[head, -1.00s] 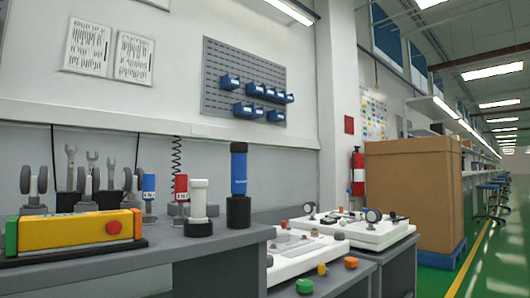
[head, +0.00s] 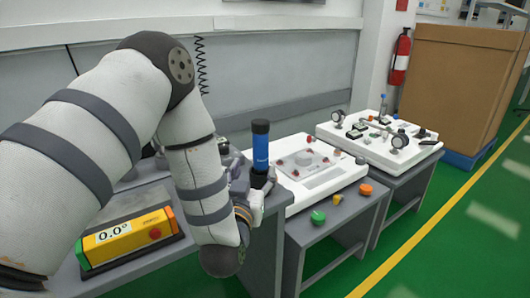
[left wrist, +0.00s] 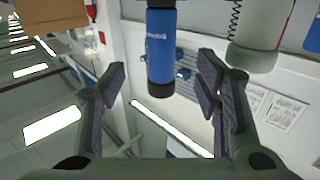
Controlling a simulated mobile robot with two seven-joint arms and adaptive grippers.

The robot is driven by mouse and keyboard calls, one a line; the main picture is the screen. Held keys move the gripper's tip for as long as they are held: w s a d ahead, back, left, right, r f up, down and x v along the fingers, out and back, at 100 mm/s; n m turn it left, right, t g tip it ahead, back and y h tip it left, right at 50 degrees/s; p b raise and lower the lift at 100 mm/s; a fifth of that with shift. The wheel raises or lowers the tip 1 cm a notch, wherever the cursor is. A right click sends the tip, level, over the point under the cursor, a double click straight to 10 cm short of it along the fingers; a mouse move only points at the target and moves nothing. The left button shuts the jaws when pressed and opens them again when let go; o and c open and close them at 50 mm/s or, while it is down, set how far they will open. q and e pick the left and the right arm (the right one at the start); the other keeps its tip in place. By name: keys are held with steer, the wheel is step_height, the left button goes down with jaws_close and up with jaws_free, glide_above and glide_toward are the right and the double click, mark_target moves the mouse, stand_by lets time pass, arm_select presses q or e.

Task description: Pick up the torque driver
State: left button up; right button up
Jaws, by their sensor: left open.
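The torque driver (head: 261,150), a blue cylinder with black ends, stands upright near the right end of the grey bench. My left gripper (head: 262,190) is close beside its lower part, with the arm reaching in from the left. In the left wrist view the driver (left wrist: 161,48) appears upside down, framed between the two spread fingers (left wrist: 160,75). The gripper is open, with a visible gap on each side of the driver. How deep the driver sits between the fingers cannot be told. My right gripper is not in view.
A white cylinder (left wrist: 254,45) shows near the driver in the wrist view. White panels on lower tables (head: 300,178) (head: 375,137) stand to the right. My arm hides much of the bench.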

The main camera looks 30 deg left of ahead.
mark_target(259, 155)
arm_select(q)
steer(key=x, duration=1)
steer(key=shift+w+a+f+b, duration=0.1)
steer(key=shift+w+a+b, duration=0.15)
steer(key=shift+w+b, duration=0.1)
jaws_close()
